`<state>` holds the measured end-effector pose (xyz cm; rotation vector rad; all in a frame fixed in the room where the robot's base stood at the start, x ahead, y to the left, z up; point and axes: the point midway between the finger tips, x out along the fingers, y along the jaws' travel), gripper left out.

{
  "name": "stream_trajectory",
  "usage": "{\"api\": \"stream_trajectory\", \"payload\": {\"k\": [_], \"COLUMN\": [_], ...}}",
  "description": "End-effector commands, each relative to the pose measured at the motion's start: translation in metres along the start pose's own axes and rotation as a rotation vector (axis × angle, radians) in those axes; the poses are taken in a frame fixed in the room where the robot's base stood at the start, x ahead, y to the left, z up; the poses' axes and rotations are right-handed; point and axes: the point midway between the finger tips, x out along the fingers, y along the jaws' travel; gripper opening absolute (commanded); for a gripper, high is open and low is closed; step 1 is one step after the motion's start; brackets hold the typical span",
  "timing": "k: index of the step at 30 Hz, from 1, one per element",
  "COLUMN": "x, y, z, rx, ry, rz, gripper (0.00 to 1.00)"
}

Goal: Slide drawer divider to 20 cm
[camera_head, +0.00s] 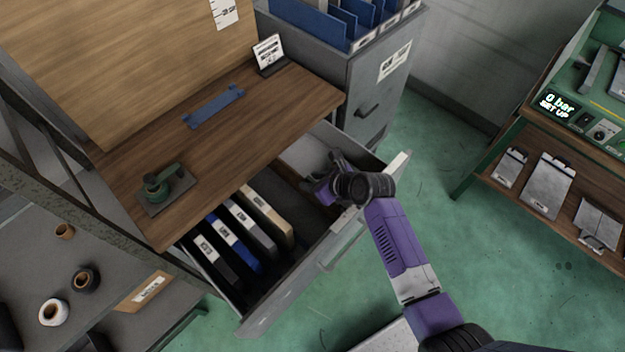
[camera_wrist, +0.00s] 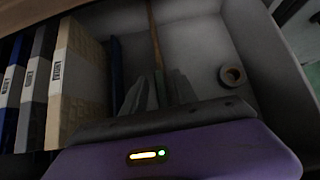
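The open drawer (camera_head: 343,246) sticks out under the wooden worktop. In the wrist view, a thin brown upright edge (camera_wrist: 154,38), which looks like the divider, runs away from between my fingertips. My gripper (camera_head: 322,182) is down in the right part of the drawer, and in the wrist view its dark fingers (camera_wrist: 158,88) are close together at the near end of that edge. I cannot tell whether they grip it or only straddle it. Much of the divider is hidden, and no distance scale can be read in the drawer.
Several labelled binders stand in the drawer's left part; the tan one (camera_wrist: 78,75) is nearest my gripper, with a dark blue panel (camera_wrist: 117,72) beside it. A small ring (camera_wrist: 232,75) lies in the right compartment, otherwise largely clear. A grey cabinet (camera_head: 375,85) stands behind.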

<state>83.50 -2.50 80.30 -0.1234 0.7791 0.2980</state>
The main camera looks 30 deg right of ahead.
Motion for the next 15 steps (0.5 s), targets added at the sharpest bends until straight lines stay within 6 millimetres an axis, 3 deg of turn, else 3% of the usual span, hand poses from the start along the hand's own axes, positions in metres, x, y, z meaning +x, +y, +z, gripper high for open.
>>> {"api": "stream_trajectory", "payload": {"k": [5,15], "x": [-0.013,-0.063], "y": [-0.001,0.000], "z": [0.000,-0.001], "rx": [0.001,0.000], "ry": [-0.001,-0.001], "rz": [-0.001,-0.001], "gripper": [0.35,0.35]}}
